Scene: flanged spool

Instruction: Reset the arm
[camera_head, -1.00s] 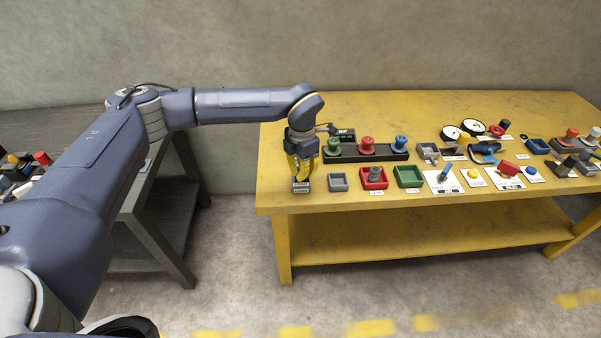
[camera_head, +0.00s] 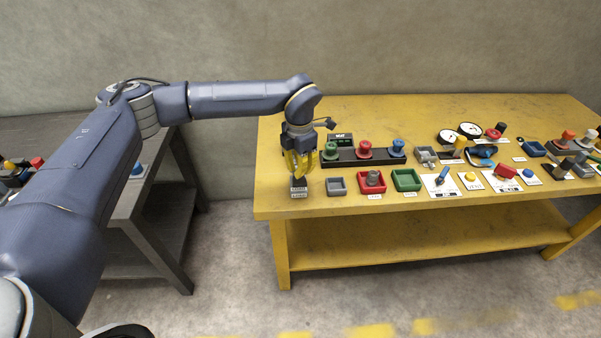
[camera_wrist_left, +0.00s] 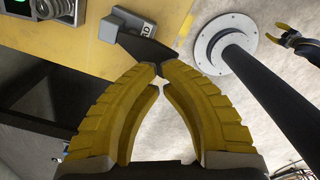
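In the head view my left arm reaches in from the left. Its yellow-fingered left gripper (camera_head: 301,174) points down over the left front of the yellow table (camera_head: 400,206). A small dark piece (camera_head: 299,182) shows below the fingertips, above a small label plate (camera_head: 299,191). In the left wrist view the fingertips of the left gripper (camera_wrist_left: 158,68) come together at the narrow end of a dark wedge-shaped piece (camera_wrist_left: 140,46). A grey box (camera_wrist_left: 124,27) lies behind it. My right gripper (camera_wrist_left: 298,40) shows small at the upper right there; its opening is unclear.
Right of the gripper are a grey tray (camera_head: 337,192), a red tray (camera_head: 371,189) and a green tray (camera_head: 406,190). Behind them a black rack (camera_head: 350,163) holds several coloured spools. More fixtures crowd the right. A grey table (camera_head: 128,208) stands at left.

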